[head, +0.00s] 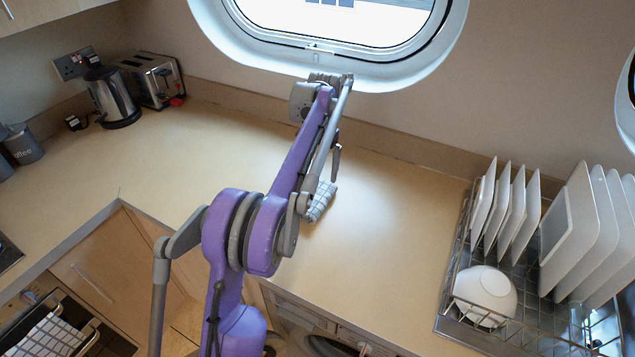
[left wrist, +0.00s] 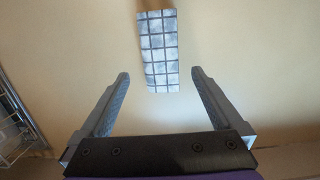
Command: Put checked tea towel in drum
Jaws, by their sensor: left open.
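The checked tea towel (head: 320,203), white with dark lines and folded into a small block, lies on the worktop below the round window. My left arm partly hides it in the head view. In the left wrist view the towel (left wrist: 158,52) is ahead of my left gripper (left wrist: 160,75), its near end showing between the two fingertips. That gripper is open, with a gap on each side of the towel. A washing machine front (head: 295,312) shows under the worktop edge, with part of its dark round door (head: 328,346); the drum's inside is hidden. My right gripper is out of view.
A dish rack (head: 448,322) with plates and a white bowl (head: 485,293) stands at right. A kettle (head: 112,97) and toaster (head: 152,80) stand at back left. Another checked cloth (head: 48,337) hangs at lower left. Worktop around the towel is clear.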

